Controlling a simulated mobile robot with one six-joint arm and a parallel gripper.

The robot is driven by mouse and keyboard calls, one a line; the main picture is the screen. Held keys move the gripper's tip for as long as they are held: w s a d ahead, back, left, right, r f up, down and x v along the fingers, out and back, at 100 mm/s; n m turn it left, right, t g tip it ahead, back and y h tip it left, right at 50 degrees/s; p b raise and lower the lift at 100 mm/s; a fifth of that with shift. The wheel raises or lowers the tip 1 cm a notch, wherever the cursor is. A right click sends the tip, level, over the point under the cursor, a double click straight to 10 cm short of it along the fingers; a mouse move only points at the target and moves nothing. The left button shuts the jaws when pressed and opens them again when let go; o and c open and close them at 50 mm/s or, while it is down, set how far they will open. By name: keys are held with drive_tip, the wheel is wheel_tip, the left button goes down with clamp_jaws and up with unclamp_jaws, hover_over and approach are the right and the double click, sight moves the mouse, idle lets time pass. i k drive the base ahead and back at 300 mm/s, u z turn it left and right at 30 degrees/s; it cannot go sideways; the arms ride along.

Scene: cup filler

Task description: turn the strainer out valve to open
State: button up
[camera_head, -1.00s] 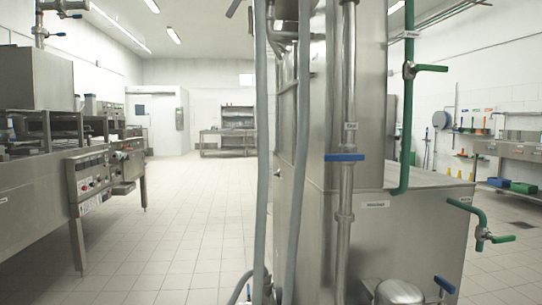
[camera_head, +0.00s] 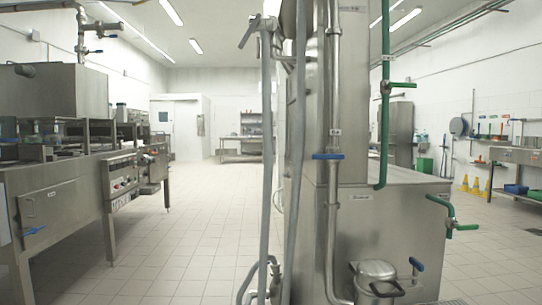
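My gripper is not in view. Several valves show, but their small labels are too small to read, so I cannot tell which is the strainer out valve. A blue handle (camera_head: 327,156) lies crosswise on the vertical steel pipe (camera_head: 333,80) in the middle. A rounded steel vessel (camera_head: 376,272) stands low in front of the steel cabinet, with a tilted blue valve handle (camera_head: 417,264) to its right. Green pipes at the right carry an upper green handle (camera_head: 402,85) and a lower one (camera_head: 466,228). A grey lever (camera_head: 249,32) tops the left grey pipe.
The steel cabinet (camera_head: 400,225) fills the right middle. A long steel machine (camera_head: 70,205) with a blue handle (camera_head: 34,231) stands at the left. The tiled floor (camera_head: 200,225) between them is clear. Yellow cones (camera_head: 476,187) stand at the far right.

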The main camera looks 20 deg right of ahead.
sight(335, 156)
drive_tip(key=u, duration=0.15)
drive_tip(key=i, duration=0.95)
drive_tip(key=z, duration=0.05)
